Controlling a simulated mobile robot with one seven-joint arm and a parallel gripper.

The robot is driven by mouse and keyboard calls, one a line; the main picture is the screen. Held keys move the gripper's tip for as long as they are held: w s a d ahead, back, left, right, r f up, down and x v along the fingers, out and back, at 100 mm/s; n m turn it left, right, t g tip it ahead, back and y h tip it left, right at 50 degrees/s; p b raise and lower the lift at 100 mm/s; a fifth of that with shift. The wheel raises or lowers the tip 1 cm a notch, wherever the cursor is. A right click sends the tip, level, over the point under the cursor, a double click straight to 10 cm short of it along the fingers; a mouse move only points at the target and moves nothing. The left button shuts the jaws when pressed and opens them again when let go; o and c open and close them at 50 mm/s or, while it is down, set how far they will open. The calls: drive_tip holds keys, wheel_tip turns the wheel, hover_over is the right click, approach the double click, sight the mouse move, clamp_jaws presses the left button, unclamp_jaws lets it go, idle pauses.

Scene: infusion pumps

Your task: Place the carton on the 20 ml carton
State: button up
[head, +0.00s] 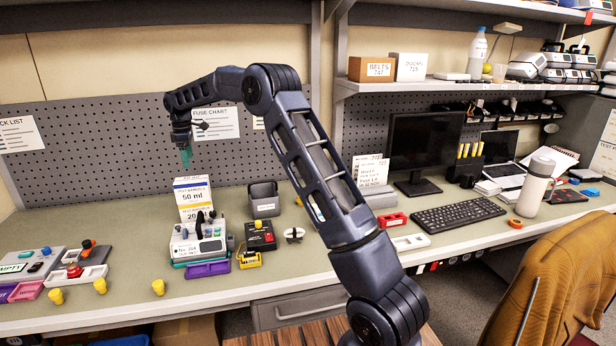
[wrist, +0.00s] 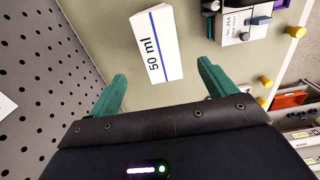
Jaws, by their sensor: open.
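The white 50 ml carton (head: 192,194) with a blue band stands at the back of the bench near the pegboard. It appears to rest on top of the 20 ml carton (head: 197,213), whose lower part is hidden behind a pump. My gripper (head: 185,157) is above the 50 ml carton, green fingers pointing down, open and empty. In the wrist view the 50 ml carton (wrist: 157,45) lies beyond the gap between the spread fingers (wrist: 163,75), with nothing between them. The 20 ml carton cannot be made out in the wrist view.
An infusion pump (head: 200,240) stands directly in front of the cartons. Yellow knobs (head: 158,287) lie at the front left. The pegboard (head: 110,150) rises close behind.

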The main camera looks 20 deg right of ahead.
drive_tip(key=s+d+r+m+t, duration=0.1)
drive_tip(key=s+d+r+m, duration=0.2)
drive_tip(key=s+d+r, duration=0.45)
drive_tip(key=s+d+r+m, duration=0.25)
drive_tip(key=s+d, duration=0.25)
drive_tip(key=d, duration=0.6)
drive_tip(key=s+d+r+m+t, duration=0.1)
drive_tip(key=s+d+r+m, duration=0.2)
drive_tip(key=s+d+r, duration=0.45)
drive_tip(key=s+d+f+m+t, duration=0.1)
drive_tip(key=s+d+f+m, duration=0.25)
drive_tip(key=s+d, duration=0.9)
drive_tip(key=s+d+f+m, duration=0.3)
drive_tip(key=s+f, duration=0.1)
drive_tip(key=s, duration=0.4)
drive_tip(key=s+d+f+m+t, duration=0.1)
drive_tip(key=s+d+f+m, duration=0.1)
drive_tip(key=s, duration=0.7)
drive_tip(key=shift+d+f+m+t, duration=0.3)
drive_tip(key=shift+d+f+m, duration=0.1)
drive_tip(key=shift+d+f, duration=0.45)
